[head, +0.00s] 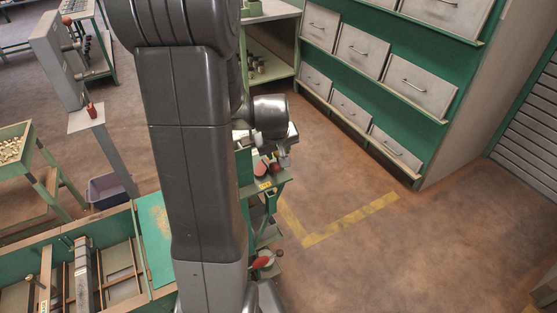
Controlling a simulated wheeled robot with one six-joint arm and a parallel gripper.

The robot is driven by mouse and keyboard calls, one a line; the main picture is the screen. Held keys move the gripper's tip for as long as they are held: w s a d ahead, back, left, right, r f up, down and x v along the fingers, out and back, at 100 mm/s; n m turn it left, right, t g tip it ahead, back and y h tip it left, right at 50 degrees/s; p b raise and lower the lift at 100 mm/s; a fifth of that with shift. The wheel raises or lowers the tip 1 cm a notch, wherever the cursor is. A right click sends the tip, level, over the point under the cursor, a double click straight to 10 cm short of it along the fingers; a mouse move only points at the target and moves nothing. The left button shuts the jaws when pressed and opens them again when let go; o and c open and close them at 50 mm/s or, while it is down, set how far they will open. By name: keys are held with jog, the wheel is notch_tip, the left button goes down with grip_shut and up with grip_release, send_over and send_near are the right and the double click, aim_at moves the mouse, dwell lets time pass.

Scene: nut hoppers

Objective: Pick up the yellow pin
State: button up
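I cannot make out a yellow pin in the head view; my arm covers much of the middle. My gripper (284,160) shows small beyond the arm, just right of it, over a green stand (272,181). Its fingers are too small and too partly hidden to tell whether they are open or shut, or hold anything. A reddish rounded part (261,167) lies on the stand beside the gripper. A small yellow label (265,185) is on the stand's front edge.
Green shelving with grey drawers (362,50) stands at the back right. Green-framed bins (115,262) fill the lower left, with a purple tub (108,187) behind. A red-handled part (263,261) sits low by the stand. Brown floor with a yellow line (350,219) is clear at right.

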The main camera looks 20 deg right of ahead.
jog(key=shift+x, duration=0.9)
jog(key=c, duration=0.7)
jog(key=shift+c, duration=0.2)
